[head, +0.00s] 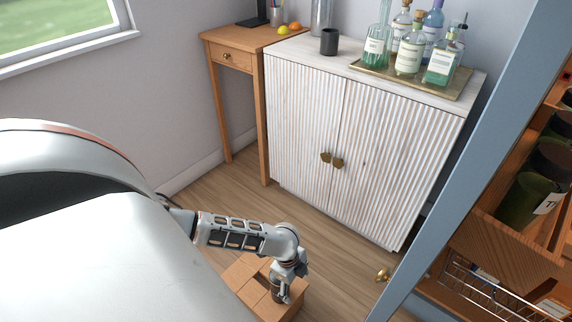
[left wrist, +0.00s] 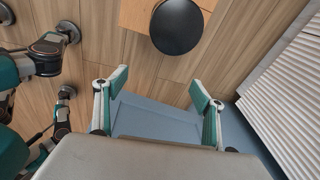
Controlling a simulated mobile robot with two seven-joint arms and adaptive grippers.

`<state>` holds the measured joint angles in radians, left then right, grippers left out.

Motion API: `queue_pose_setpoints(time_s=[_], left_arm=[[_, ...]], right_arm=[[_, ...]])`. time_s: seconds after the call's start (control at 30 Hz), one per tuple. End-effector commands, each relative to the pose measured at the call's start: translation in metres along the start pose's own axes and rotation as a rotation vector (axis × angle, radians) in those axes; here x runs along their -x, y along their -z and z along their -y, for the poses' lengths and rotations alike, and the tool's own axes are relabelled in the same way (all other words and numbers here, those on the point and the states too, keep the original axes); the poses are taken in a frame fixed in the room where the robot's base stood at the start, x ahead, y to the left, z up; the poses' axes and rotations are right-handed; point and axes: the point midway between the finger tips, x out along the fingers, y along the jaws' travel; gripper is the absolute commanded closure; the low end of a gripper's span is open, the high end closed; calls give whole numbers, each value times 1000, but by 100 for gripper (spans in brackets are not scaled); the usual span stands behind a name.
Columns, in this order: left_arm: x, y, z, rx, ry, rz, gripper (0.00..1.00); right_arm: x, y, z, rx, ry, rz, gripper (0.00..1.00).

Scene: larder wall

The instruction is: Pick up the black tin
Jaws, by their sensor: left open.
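A round black thing (left wrist: 176,26), which looks like the black tin seen from above, sits on a pale wooden surface in the left wrist view. My left gripper (left wrist: 159,86) is open and empty, and the black thing lies beyond its fingertips, apart from them. In the head view my left gripper (head: 284,284) is low over a small wooden stool (head: 245,271). A dark brownish patch shows beside the fingers there, mostly hidden by the gripper. A dark cylindrical cup (head: 330,41) also stands on the white cabinet. My right gripper is not visible.
The white fluted cabinet (head: 300,120) carries a brass tray (head: 400,80) of glass bottles. A wooden side table (head: 230,58) stands left of it. A blue-grey door edge (head: 470,150) and wooden shelves (head: 505,240) are at right. Floor (head: 215,190) between is clear.

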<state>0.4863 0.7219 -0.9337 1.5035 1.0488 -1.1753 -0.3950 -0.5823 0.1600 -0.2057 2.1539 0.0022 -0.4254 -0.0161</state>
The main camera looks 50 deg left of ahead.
Motion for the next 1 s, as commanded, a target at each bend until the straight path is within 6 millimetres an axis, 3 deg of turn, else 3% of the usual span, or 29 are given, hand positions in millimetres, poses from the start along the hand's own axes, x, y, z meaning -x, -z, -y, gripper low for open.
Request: queue_pose_setpoints(time_s=[0.03,0.1,0.23,0.47,0.67,0.87,1.0], left_arm=[[-8,-23,4,-15,-28,44,31],[-7,-43,9,-32,-54,83,31],[-5,-64,15,-47,-80,123,31],[-25,-72,13,-49,-91,132,31],[-38,-73,10,-49,-88,129,31],[-67,-79,-1,-48,-94,131,31],[-80,-81,0,-49,-89,130,31]], right_arm=[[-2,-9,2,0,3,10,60],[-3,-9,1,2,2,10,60],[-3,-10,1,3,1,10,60],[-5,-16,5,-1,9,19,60],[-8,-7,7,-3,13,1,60],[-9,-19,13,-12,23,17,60],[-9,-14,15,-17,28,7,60]])
